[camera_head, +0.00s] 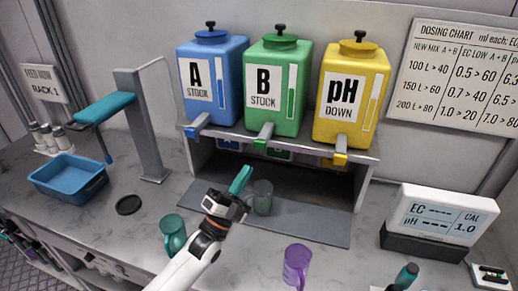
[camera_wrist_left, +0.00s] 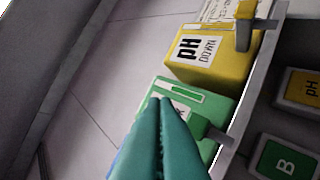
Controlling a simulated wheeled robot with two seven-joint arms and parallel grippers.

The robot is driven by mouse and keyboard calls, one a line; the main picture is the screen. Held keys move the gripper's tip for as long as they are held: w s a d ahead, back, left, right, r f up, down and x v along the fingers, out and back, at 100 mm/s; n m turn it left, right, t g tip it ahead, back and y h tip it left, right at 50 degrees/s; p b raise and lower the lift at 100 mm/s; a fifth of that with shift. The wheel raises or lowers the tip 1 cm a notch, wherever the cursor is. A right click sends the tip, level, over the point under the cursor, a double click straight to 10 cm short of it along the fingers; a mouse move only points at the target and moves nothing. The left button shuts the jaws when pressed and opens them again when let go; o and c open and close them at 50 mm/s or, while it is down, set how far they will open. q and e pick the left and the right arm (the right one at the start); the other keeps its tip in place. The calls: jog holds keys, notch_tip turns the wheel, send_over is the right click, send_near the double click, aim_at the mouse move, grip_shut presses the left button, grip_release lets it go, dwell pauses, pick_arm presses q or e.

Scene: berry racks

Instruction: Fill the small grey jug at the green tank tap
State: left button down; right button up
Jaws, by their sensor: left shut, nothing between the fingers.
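The small grey jug (camera_head: 262,198), see-through, stands upright on the dark mat below the green tank (camera_head: 272,110). The green tank is marked B STOCK, and its tap (camera_head: 264,136) juts from the shelf edge above the jug. My left gripper (camera_head: 240,178) is shut and empty, with its teal fingers pointing up just left of the jug, below the tap. I cannot tell if it touches the jug. In the left wrist view the closed fingers (camera_wrist_left: 160,112) overlap the green tank (camera_wrist_left: 200,98); the jug is not seen there. My right gripper is not in view.
A blue tank (camera_head: 213,90) and a yellow pH tank (camera_head: 350,100) flank the green one. A green mug (camera_head: 173,235) stands beside my left arm, a purple mug (camera_head: 297,264) in front. A meter (camera_head: 438,225) stands right; a blue tray (camera_head: 68,180) lies left.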

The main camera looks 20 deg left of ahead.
aim_at(260, 145)
pick_arm(q)
jog(key=w+b, duration=0.3)
jog(key=w, duration=0.4)
jog(key=shift+b, duration=0.3)
jog(key=shift+d, duration=0.1)
dwell(0.7)
dwell(0.9)
jog(key=shift+w+b, duration=0.4)
jog(key=shift+w, duration=0.05)
